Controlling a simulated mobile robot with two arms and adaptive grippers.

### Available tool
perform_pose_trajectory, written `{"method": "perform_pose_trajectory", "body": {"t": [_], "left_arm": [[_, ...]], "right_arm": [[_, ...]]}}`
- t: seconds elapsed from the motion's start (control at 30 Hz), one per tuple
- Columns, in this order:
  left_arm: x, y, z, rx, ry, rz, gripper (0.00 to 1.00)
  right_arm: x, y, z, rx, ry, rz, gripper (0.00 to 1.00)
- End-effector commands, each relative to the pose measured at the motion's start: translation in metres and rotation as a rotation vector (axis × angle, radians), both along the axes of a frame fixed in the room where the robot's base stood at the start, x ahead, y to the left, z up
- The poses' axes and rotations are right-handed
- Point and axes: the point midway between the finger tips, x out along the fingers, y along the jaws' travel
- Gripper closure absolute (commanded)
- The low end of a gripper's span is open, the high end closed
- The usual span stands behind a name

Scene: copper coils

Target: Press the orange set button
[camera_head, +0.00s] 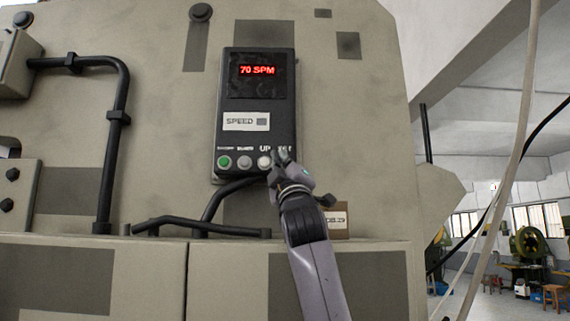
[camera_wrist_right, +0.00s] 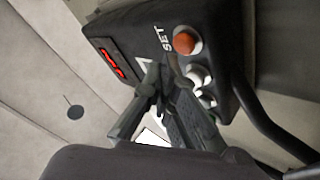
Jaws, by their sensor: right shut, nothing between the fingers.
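The dark control box (camera_head: 228,110) is fixed to a large beige machine. Its red display (camera_head: 257,71) reads "70 SPM". The orange set button (camera_wrist_right: 186,42) shows in the right wrist view, beside the word SET. In the head view it is hidden behind my right gripper (camera_head: 281,156). My right gripper (camera_wrist_right: 162,76) is shut and empty, with its fingertips close to the box face. In the wrist view the fingertips are a short way from the orange button; I cannot tell whether they touch the box. My left gripper is not in view.
A white button (camera_head: 264,162), a grey one (camera_head: 244,162) and a green one (camera_head: 225,162) sit in the same row. Black pipes (camera_head: 118,140) run along the machine front (camera_head: 160,100). A pale cable (camera_head: 520,130) hangs at the right.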

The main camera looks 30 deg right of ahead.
Motion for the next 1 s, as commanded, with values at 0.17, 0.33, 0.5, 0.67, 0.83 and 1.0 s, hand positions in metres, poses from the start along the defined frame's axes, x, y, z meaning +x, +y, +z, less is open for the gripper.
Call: {"method": "perform_pose_trajectory", "body": {"t": [0.17,0.33,0.5,0.67,0.83,1.0], "left_arm": [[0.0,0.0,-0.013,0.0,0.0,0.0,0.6],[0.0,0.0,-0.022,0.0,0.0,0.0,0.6],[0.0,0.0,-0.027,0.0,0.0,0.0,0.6],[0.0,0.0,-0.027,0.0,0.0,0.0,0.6],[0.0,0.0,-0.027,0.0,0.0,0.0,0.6],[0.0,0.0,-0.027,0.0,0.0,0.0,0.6]], "right_arm": [[-0.015,0.009,-0.002,-0.001,-0.004,0.0,1.0],[-0.029,0.018,-0.002,-0.001,-0.003,0.0,1.0],[-0.04,0.025,-0.001,-0.001,-0.003,0.001,1.0],[-0.042,0.026,0.0,0.0,-0.001,0.001,1.0],[-0.041,0.026,0.0,-0.001,-0.001,0.0,1.0],[-0.041,0.026,0.0,-0.001,-0.001,0.0,1.0]]}}
